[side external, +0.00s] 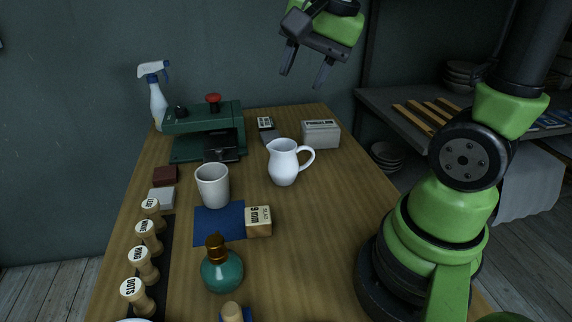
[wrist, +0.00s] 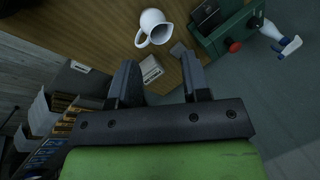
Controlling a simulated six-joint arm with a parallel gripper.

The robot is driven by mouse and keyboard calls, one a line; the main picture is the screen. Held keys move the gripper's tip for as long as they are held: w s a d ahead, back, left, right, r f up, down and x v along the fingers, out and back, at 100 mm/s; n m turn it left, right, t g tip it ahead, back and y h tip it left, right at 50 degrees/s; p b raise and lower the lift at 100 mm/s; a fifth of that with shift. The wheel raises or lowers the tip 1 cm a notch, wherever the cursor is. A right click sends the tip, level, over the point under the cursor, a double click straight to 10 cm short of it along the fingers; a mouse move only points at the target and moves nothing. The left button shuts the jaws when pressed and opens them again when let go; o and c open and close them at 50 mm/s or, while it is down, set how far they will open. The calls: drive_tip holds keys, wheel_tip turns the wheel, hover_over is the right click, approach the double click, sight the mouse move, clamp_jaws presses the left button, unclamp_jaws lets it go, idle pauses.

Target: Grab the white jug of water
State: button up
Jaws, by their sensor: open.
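The white jug (side external: 283,163) stands upright near the middle of the wooden table, with its handle to the right in the side external view. It also shows in the wrist view (wrist: 154,24), at the top, beyond my fingertips. Its inside cannot be made out, so I cannot tell if it holds water. My gripper (side external: 304,78) is open and empty, high above the table's far end, above and apart from the jug. In the wrist view my gripper (wrist: 158,72) shows two spread fingers with nothing between them.
A grey-white cup (side external: 212,186) and a wooden block (side external: 258,221) stand near the jug. A green press (side external: 205,130), a spray bottle (side external: 155,97) and a pale box (side external: 320,134) are behind it. A teal bottle (side external: 222,268) and several stamps (side external: 144,264) are in front. Table right of the jug is clear.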

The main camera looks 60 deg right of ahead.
drive_tip(key=w+d+f+m+g, duration=0.2)
drive_tip(key=w+d+f+m, duration=0.1)
drive_tip(key=d+f+m, duration=0.25)
drive_tip(key=m+g, duration=0.1)
drive_tip(key=m, duration=0.3)
hover_over(291, 162)
drive_tip(key=s+d, duration=0.3)
wheel_tip(291, 162, down, 4)
drive_tip(key=f, duration=0.1)
drive_tip(key=d+f+m, duration=0.1)
drive_tip(key=f+m, duration=0.1)
drive_tip(key=d+f+m+g, duration=0.1)
drive_tip(key=d+f, duration=0.1)
drive_tip(key=shift+w+m, duration=0.1)
drive_tip(key=shift+m, duration=0.25)
wheel_tip(291, 162, down, 4)
drive_tip(key=shift+f, duration=0.2)
drive_tip(key=f, duration=0.3)
drive_tip(key=w+f, duration=0.1)
drive_tip(key=f, duration=0.1)
drive_tip(key=shift+a+f, duration=0.35)
clamp_jaws()
